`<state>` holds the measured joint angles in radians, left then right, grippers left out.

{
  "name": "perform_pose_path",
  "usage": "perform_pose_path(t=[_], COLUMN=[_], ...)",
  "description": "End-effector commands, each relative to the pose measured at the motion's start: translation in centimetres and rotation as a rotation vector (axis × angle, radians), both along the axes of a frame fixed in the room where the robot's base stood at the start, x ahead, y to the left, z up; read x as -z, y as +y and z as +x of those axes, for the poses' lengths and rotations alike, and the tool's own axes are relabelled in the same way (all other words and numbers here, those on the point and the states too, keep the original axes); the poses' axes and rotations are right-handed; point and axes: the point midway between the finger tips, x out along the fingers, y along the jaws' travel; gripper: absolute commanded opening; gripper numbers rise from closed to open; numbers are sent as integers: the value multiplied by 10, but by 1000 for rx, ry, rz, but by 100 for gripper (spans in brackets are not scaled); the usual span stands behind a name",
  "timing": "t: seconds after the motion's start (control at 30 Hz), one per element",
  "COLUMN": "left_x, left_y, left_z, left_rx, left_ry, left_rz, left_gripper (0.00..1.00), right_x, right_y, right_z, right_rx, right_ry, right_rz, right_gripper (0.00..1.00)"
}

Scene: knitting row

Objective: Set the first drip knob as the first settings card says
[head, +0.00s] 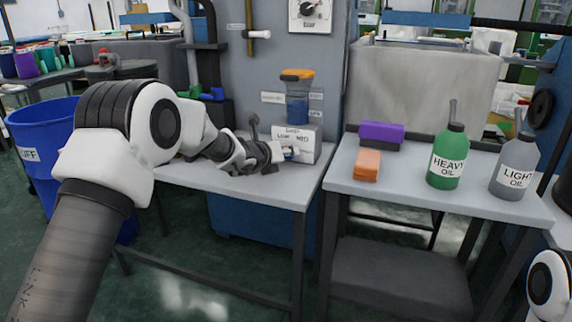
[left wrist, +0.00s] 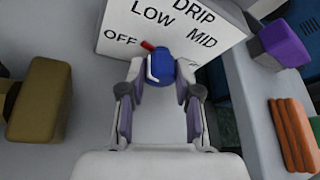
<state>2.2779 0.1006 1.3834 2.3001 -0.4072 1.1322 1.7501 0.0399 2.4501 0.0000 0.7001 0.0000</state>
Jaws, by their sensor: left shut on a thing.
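The drip knob (left wrist: 160,68) is blue with a red pointer, on a white box (left wrist: 205,30) marked DRIP, OFF, LOW and MID. The red pointer (left wrist: 147,45) points up-left, close to OFF. My left gripper (left wrist: 160,85) is shut on the knob, one finger on each side. In the head view, the left gripper (head: 284,155) reaches the white box (head: 302,143) from the left; the knob is mostly hidden there. I cannot make out a settings card for certain; small labels (head: 272,97) on the machine are unreadable. My right gripper is out of view.
An orange-topped container (head: 297,95) stands above the box. On the right table are a purple block (head: 381,133), an orange block (head: 367,165), a heavy oil bottle (head: 447,160) and a light oil bottle (head: 514,165). A blue bin (head: 45,150) stands left.

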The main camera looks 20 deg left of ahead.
Motion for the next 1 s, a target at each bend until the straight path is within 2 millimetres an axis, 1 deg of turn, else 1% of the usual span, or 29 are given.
perform_pose_path(t=[0.03,0.2,0.4,0.5,0.67,1.0], left_x=[8,8,6,5,1,2], left_y=[-1,-2,-3,-4,-4,-5], left_z=[0,0,0,0,0,0], left_rx=[1,0,0,-1,1,-1], left_ry=[-6,-12,-18,-19,-21,-25], left_rz=[41,203,393,480,567,730], left_gripper=[0,0,0,0,0,0], right_x=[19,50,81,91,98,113], right_y=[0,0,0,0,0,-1], right_z=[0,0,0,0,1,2], right_rx=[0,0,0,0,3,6], right_ry=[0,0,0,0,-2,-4], right_rz=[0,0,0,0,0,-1], right_gripper=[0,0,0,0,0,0])
